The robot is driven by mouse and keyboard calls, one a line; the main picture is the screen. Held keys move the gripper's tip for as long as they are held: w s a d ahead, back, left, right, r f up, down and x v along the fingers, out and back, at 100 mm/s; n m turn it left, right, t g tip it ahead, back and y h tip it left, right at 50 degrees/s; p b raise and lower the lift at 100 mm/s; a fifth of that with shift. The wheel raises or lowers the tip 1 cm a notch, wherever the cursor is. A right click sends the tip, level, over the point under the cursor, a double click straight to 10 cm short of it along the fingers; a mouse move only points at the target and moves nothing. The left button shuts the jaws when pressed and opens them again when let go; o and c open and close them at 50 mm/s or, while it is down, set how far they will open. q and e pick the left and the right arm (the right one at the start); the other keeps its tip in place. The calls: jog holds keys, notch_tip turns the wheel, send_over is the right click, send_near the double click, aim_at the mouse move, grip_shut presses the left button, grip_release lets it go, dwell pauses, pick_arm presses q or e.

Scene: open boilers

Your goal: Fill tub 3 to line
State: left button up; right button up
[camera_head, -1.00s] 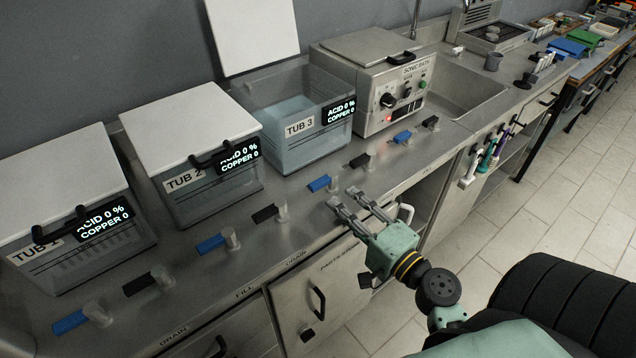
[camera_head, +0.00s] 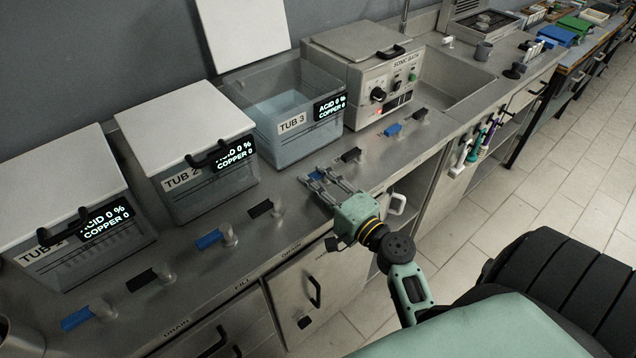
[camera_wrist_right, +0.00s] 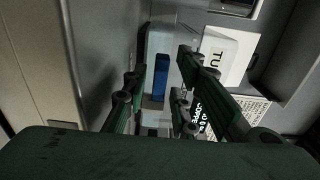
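Tub 3 (camera_head: 300,142) is a clear tub with its white lid (camera_head: 242,32) raised against the wall. Pale bluish liquid shows inside; I cannot tell its level against the line. Its display (camera_head: 330,106) reads acid 0 %, copper 0. A blue handle (camera_head: 317,176) and a black handle (camera_head: 352,155) sit on the counter before it. My right gripper (camera_head: 328,189) is open at the blue handle, partly covering it. In the right wrist view the blue handle (camera_wrist_right: 161,76) lies between the spread fingers; contact is not clear. My left gripper is out of view.
Tub 2 (camera_head: 205,190) and tub 1 (camera_head: 90,250), both lidded, stand to the left, with similar blue and black handles before them. The sonic bath (camera_head: 370,90) is right of tub 3, then a sink (camera_head: 450,80). A cabinet handle (camera_head: 397,203) lies just below my gripper.

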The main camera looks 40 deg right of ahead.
grip_shut()
jog(key=n+y+b, duration=0.1)
jog(key=y+b, duration=0.1)
jog(key=b, duration=0.1)
jog(key=d+n+g+y+b, duration=0.1)
jog(key=n+y+b, duration=0.1)
jog(key=b, duration=0.1)
jog(key=s+n+g+y+b, duration=0.1)
jog(key=y+b, duration=0.2)
jog(key=shift+s+d+f+n, duration=0.1)
jog(key=shift+d+f+n, duration=0.1)
jog(key=shift+f+n, duration=0.15)
jog(key=shift+s+d+r+n+g+y+b, duration=0.15)
jog(key=shift+r+n+g+y+b, duration=0.15)
jog(key=shift+y+b, duration=0.25)
jog(key=shift+o, duration=1.3)
grip_release()
jog(key=shift+r, duration=0.1)
jog(key=shift+s, duration=0.1)
jog(key=v, duration=1.2)
